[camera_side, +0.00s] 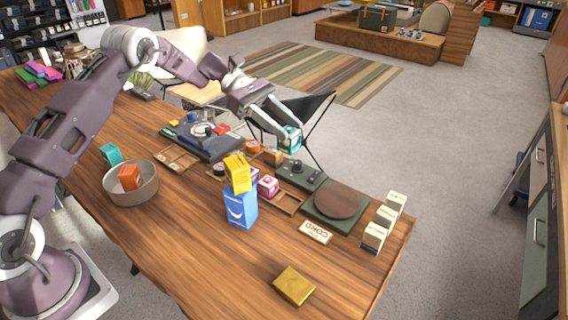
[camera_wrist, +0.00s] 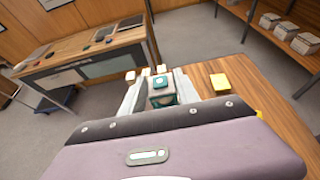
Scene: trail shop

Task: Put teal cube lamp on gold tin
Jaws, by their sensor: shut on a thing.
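The teal cube lamp (camera_side: 291,140) has pale faces with teal edges and is raised above the table's far edge. My gripper (camera_side: 283,132) is shut on it. In the wrist view the lamp (camera_wrist: 162,91) sits between the pale fingers (camera_wrist: 160,97). The gold tin (camera_side: 293,286) lies flat on bare wood near the table's front edge, well apart from the lamp. It seems to be the yellow block (camera_wrist: 220,82) right of the fingers in the wrist view.
A blue box (camera_side: 240,209) with a yellow block (camera_side: 237,173) on top stands mid-table. A round dark plate (camera_side: 336,203), cream blocks (camera_side: 374,236) and a sign (camera_side: 316,232) are at right. A grey bowl (camera_side: 146,193) holds an orange cube (camera_side: 129,177); a teal block (camera_side: 111,154) is behind it. Wood around the tin is clear.

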